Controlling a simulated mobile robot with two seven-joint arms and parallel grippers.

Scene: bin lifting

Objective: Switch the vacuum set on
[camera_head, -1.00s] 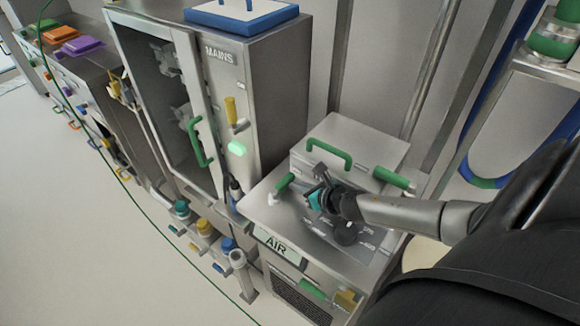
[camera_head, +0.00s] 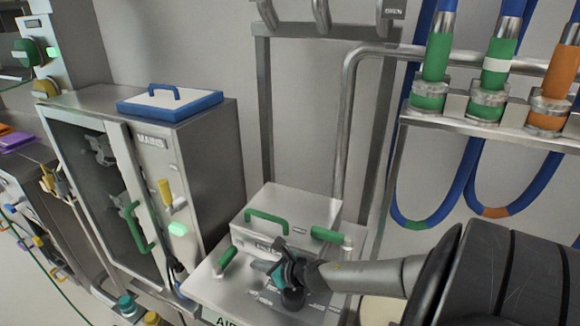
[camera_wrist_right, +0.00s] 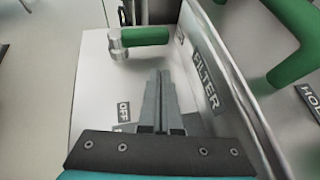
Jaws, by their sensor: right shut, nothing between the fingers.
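A steel unit (camera_head: 205,285) with a sloped top panel and a partly cut-off AIR label stands at bottom centre in the head view. Its panel carries a left green lever (camera_head: 227,258), a right green lever (camera_head: 328,235) and a black knob (camera_head: 292,299). I cannot tell whether this is the vacuum set. My right gripper (camera_head: 268,267) is over this panel, between the left lever and the knob. In the wrist view its fingers (camera_wrist_right: 159,90) are together and empty, apart from a green-handled lever (camera_wrist_right: 140,38) ahead. OFF and FILTER labels show nearby. My left gripper is out of view.
A lidded box with a green handle (camera_head: 268,217) rises behind the panel. A MAINS cabinet (camera_head: 200,150) with a glass door and a glowing green button (camera_head: 178,228) stands left. Blue hoses (camera_head: 440,200) hang from a rail (camera_head: 470,125) at right.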

